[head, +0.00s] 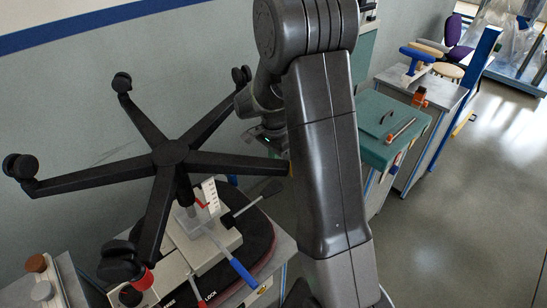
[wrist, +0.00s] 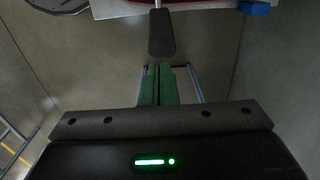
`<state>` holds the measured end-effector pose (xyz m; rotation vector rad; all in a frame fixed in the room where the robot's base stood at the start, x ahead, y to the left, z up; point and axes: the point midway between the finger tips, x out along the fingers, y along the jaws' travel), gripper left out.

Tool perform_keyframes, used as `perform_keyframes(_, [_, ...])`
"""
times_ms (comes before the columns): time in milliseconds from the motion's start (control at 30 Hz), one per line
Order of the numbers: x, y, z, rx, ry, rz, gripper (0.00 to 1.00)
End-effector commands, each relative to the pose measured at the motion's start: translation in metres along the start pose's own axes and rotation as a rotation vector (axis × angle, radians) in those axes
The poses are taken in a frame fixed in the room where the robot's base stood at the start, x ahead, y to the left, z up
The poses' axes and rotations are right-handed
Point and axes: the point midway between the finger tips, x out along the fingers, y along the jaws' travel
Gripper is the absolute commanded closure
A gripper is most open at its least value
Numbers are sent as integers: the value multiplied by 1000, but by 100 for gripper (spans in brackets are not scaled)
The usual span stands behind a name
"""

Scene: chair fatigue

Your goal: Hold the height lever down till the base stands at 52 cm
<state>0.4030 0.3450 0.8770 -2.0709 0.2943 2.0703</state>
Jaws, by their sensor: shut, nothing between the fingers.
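The upturned black five-legged chair base (head: 172,153) stands on its column above a grey fixture. A white scale (head: 210,194) with a red pointer stands beside the column; its figures are too small to read. A lever with a black paddle (head: 262,197) sticks out to the right of the fixture, probably the height lever. The paddle also shows in the wrist view (wrist: 162,34). My gripper (wrist: 165,70) has its green fingers shut and empty, their tips just below the paddle in that picture, with a small visible gap.
A blue-handled lever (head: 243,272) and a red-handled lever (head: 203,301) by the LOCK label project at the front. A chair leg reaches close to my arm. A green-topped cabinet (head: 385,145) stands right; open floor (head: 470,190) lies beyond.

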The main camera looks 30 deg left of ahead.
Motion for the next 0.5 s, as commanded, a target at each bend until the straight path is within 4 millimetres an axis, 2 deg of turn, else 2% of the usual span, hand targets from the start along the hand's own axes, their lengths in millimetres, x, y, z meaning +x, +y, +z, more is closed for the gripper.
perform_keyframes(100, [27,1,0,0,-2,5,100])
perform_keyframes(300, [66,1,0,0,-2,5,100])
perform_keyframes(500, [91,0,0,0,-1,2,100])
